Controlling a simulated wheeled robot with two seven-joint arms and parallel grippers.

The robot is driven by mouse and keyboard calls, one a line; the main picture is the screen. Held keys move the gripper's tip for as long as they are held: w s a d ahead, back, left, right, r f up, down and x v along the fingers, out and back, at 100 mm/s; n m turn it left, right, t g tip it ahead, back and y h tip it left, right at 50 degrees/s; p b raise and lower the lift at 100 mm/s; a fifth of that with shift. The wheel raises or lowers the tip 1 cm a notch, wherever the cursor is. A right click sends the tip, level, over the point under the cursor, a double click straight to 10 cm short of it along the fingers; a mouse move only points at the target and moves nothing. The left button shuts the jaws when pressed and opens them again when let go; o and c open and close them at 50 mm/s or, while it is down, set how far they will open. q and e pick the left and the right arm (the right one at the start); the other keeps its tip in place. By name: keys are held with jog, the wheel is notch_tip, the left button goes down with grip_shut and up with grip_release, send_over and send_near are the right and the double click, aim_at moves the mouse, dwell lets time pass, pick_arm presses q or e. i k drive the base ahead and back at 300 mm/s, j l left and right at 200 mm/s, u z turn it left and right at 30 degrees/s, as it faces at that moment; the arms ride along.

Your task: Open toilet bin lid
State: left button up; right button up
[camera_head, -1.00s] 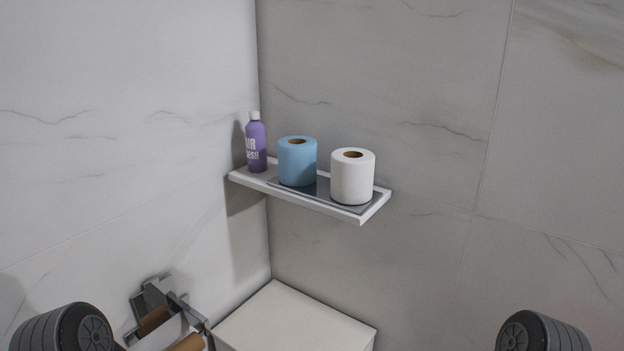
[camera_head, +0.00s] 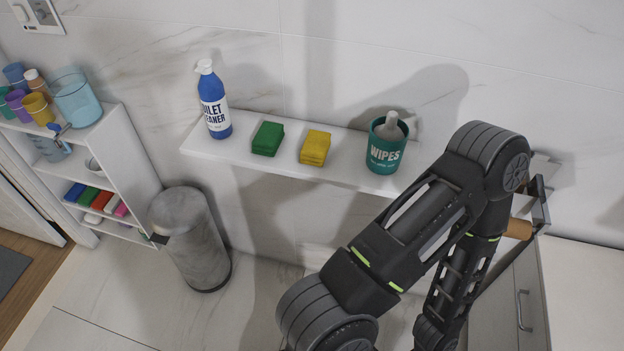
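The toilet bin (camera_head: 195,250) is a grey, mottled cylinder standing on the floor against the wall, left of centre. Its rounded lid (camera_head: 178,208) looks shut. A small dark tab sticks out at the lid's left edge. One of my black arms fills the lower right of the view, bent at the elbow. Neither of my grippers is in view. Nothing of mine touches the bin.
A white wall shelf (camera_head: 345,177) right of the bin holds a blue cleaner bottle (camera_head: 214,103), green and yellow sponges and a wipes tub (camera_head: 385,150). A white shelf unit (camera_head: 125,150) stands left of the bin. The floor in front of the bin looks clear.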

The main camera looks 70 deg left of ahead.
aim_at(177, 211)
jog(key=u, duration=0.95)
jog(key=i+u, duration=0.1)
jog(key=u, duration=1.35)
jog(key=l+u, duration=0.1)
jog(key=u, duration=0.35)
jog(key=i+u, duration=0.1)
jog(key=u, duration=0.4)
jog(key=l+u, duration=0.1)
jog(key=u, duration=0.35)
